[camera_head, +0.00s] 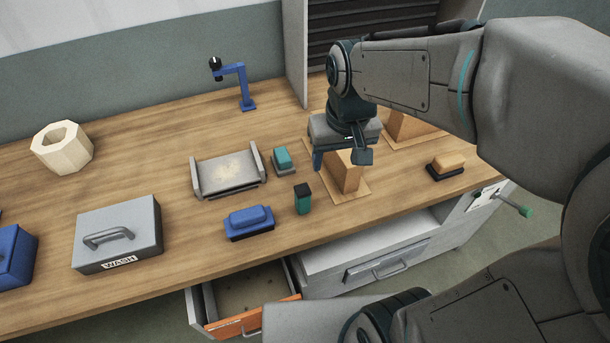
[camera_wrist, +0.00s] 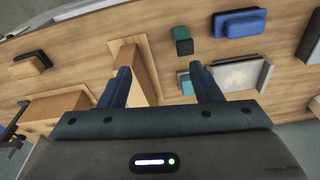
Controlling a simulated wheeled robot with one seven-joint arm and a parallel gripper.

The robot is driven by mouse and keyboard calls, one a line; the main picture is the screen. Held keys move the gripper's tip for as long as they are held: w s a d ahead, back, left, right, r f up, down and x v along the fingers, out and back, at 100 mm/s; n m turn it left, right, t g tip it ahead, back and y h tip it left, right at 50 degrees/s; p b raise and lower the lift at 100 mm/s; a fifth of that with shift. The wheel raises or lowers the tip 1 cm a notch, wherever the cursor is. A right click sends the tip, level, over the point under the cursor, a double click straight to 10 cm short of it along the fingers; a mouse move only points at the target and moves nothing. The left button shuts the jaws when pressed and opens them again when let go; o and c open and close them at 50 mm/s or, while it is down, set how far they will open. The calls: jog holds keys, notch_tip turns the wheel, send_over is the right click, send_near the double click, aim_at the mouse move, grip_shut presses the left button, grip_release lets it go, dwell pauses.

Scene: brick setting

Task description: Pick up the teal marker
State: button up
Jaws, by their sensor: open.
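The teal marker (camera_head: 303,199) is a short, thick teal piece with a black cap, standing upright on the wooden bench near its front edge. In the wrist view the marker (camera_wrist: 183,42) shows beyond the fingertips, nearer the right finger. My gripper (camera_head: 340,162) is open above the bench, above and behind the marker, over a wooden block (camera_head: 344,172). In the wrist view nothing is held between the fingers of my gripper (camera_wrist: 160,72), and the wooden block (camera_wrist: 132,70) shows behind the left finger.
A blue eraser-like block (camera_head: 249,222) lies left of the marker. A teal block (camera_head: 283,160) and a grey tray (camera_head: 228,177) are behind it. An orange-fronted drawer (camera_head: 254,318) stands open below the bench. A tan block (camera_head: 448,163) lies to the right.

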jog(key=n+g, duration=0.1)
send_over(302, 189)
notch_tip(302, 189, down, 4)
jog(key=f, duration=0.1)
jog(key=shift+g, duration=0.3)
jog(key=f, duration=0.8)
jog(key=shift+s+d+f, duration=0.1)
jog(key=shift+d+f, duration=0.1)
jog(key=shift+f, duration=0.15)
jog(key=shift+a+f+p, duration=0.15)
jog(key=shift+f+p, duration=0.5)
jog(key=shift+f, duration=1.85)
jog(key=c, duration=1.1)
